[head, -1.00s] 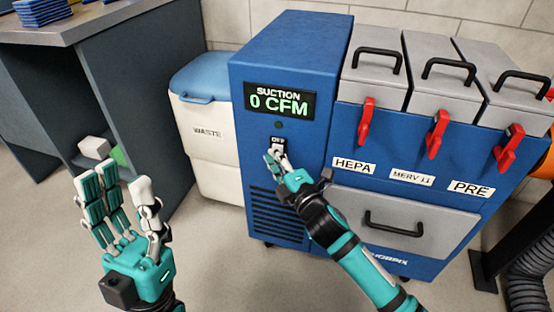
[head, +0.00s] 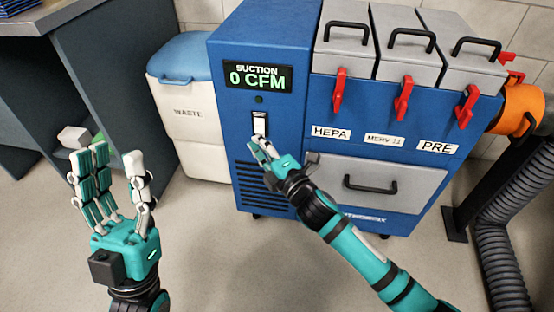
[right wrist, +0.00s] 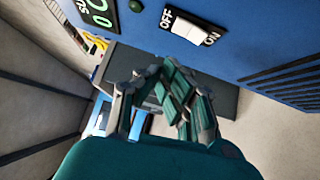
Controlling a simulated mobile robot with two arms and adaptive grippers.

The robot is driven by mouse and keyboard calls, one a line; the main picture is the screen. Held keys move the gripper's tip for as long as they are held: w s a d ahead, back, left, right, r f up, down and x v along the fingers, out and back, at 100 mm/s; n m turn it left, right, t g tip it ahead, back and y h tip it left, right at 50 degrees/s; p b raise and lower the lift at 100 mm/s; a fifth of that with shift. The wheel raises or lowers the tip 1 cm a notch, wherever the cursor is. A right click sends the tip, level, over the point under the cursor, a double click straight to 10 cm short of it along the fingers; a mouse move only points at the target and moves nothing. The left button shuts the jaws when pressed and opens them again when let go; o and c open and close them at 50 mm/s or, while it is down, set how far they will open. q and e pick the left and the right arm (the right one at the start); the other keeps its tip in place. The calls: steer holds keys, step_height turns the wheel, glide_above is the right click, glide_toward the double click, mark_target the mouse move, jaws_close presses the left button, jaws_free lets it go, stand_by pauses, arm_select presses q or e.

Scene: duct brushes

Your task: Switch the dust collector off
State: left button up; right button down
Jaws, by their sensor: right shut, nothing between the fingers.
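The dust collector (head: 222,110) is a blue cabinet. Its display (head: 258,77) reads "SUCTION 0 CFM", and the small round lamp (head: 259,99) below it looks dark. The white rocker switch (head: 260,123) sits under the lamp. In the right wrist view the switch (right wrist: 190,31) lies between the labels OFF and ON. My right gripper (head: 262,147) is shut and empty, just below the switch; the right wrist view shows its fingers (right wrist: 168,98) apart from the switch. My left gripper (head: 112,175) is open and empty, at the left over the floor.
Three grey filter boxes with red latches (head: 403,98) top the cabinet, above a grey drawer (head: 375,165). A white waste bin (head: 190,120) stands beside it at left, near a dark workbench (head: 110,75). An orange duct fitting (head: 518,108) and grey hose (head: 500,235) are at right.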

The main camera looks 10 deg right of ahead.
arm_select(q)
steer(key=w+d+f+g+y+p, duration=0.1)
steer(key=w+f+g+y+p, duration=0.1)
steer(key=w+f+g, duration=0.3)
steer(key=shift+w, duration=1)
arm_select(e)
steer(key=v, duration=0.7)
steer(key=shift+s+r, duration=0.3)
steer(key=shift+r, duration=0.3)
arm_select(q)
steer(key=shift+f, duration=0.1)
